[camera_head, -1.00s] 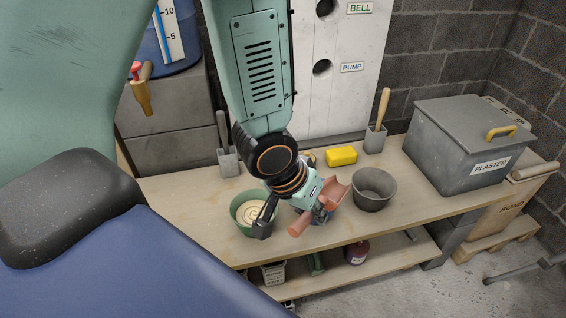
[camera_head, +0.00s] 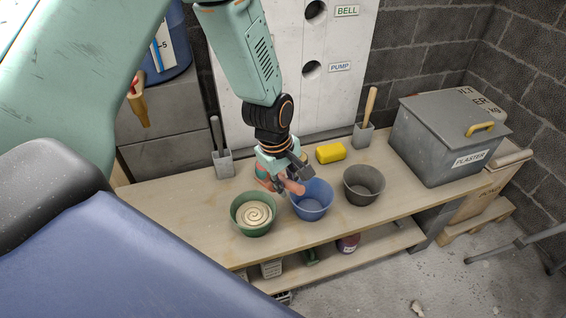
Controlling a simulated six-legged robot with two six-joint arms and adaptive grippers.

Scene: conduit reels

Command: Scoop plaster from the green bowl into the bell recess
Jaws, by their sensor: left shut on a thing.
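The green bowl (camera_head: 240,225) stands on the bench and holds pale plaster (camera_head: 256,213) with a swirled surface. The bell recess (camera_head: 315,10) is a dark round hole in the white panel (camera_head: 280,60), beside the BELL label (camera_head: 347,11). My left gripper (camera_head: 289,178) is shut on a pinkish-red scoop (camera_head: 265,177), above and behind the blue bowl (camera_head: 312,207), to the upper right of the green bowl. The scoop is partly hidden by the gripper, and I cannot tell whether it holds plaster. My right gripper is not in view.
The grey bowl (camera_head: 364,185), a yellow sponge (camera_head: 330,153) and two grey holders with handled tools (camera_head: 222,161) (camera_head: 363,134) stand on the bench. A grey plaster bin (camera_head: 440,140) is at the right. A second hole (camera_head: 311,69) is beside the PUMP label.

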